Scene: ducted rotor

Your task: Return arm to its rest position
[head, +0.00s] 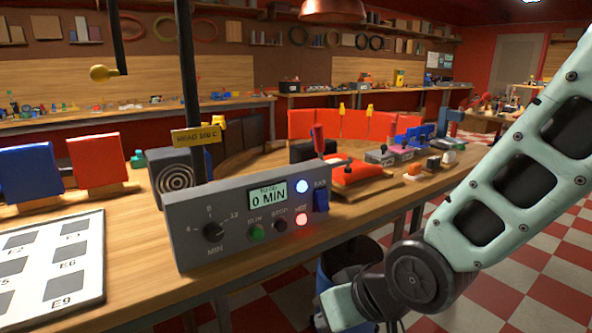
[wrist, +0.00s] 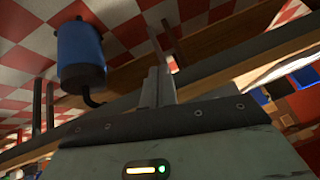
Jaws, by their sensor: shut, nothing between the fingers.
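My arm comes in from the right in the head view, with pale green links and a dark round joint. Its wrist end hangs low in front of the bench, at the bottom of the picture. The fingers do not show clearly there. In the wrist view my gripper (wrist: 161,86) is shut and empty, its grey fingers together beyond the pale green housing with lit indicators. It appears clear of the bench edge, and I see nothing touching the fingers.
The wooden bench (head: 399,193) carries a grey control box (head: 246,228) reading 0 MIN, a white labelled board (head: 52,268) and a red block (head: 352,173). Checkered floor lies open at right.

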